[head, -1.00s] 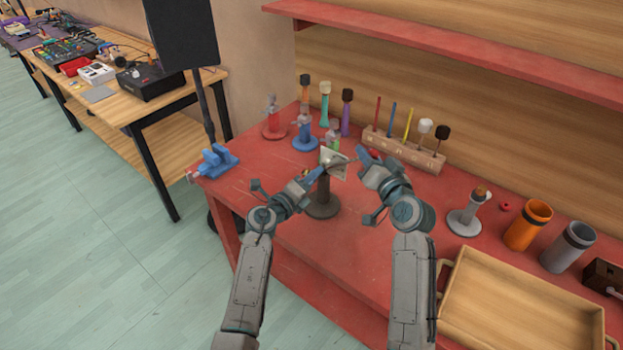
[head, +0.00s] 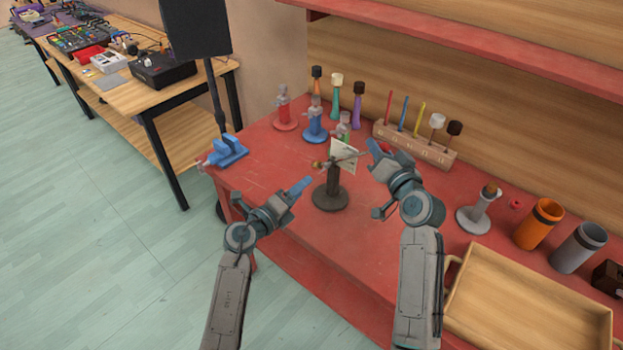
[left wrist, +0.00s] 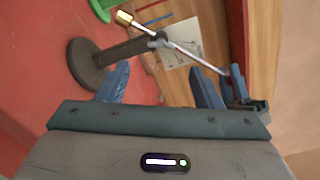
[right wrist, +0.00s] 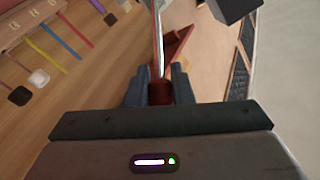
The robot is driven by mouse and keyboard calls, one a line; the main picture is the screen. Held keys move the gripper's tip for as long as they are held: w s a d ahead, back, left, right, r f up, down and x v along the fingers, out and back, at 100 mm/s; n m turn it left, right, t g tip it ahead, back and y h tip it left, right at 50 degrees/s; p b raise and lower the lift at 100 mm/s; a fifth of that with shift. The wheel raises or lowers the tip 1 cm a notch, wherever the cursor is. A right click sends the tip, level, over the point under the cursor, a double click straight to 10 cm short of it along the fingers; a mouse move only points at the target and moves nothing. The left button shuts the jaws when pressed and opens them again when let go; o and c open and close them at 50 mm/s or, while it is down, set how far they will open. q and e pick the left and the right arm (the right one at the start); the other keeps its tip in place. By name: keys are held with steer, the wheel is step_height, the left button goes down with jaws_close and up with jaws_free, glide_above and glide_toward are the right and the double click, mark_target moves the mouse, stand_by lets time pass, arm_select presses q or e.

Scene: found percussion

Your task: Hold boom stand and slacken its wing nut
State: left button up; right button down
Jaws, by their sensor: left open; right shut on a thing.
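The boom stand (head: 331,192) stands upright on the red bench with a round dark base. Its thin boom rod (left wrist: 195,58) crosses the post top, with a brass-coloured weight (left wrist: 123,18) at one end. A small grey piece at the clamp (left wrist: 160,41) may be the wing nut. My right gripper (head: 376,153) is shut on the boom's dark red end sleeve (right wrist: 160,92). My left gripper (head: 300,187) is open and empty, left of the post and apart from it. Its spread fingers (left wrist: 160,85) show in the left wrist view.
A pale card (head: 345,155) stands just behind the post. Small coloured stands (head: 315,125), mallets and a wooden rack (head: 415,146) are at the back. A blue vise (head: 227,151) sits at the left edge. A wooden tray (head: 530,310) is front right. Bench front near the stand is clear.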

arm_select(q)
steer(key=v, duration=0.2)
steer(key=shift+s+a, duration=0.2)
steer(key=shift+s, duration=0.1)
arm_select(e)
steer(key=c, duration=1.2)
jaws_free()
steer(key=shift+s, duration=0.1)
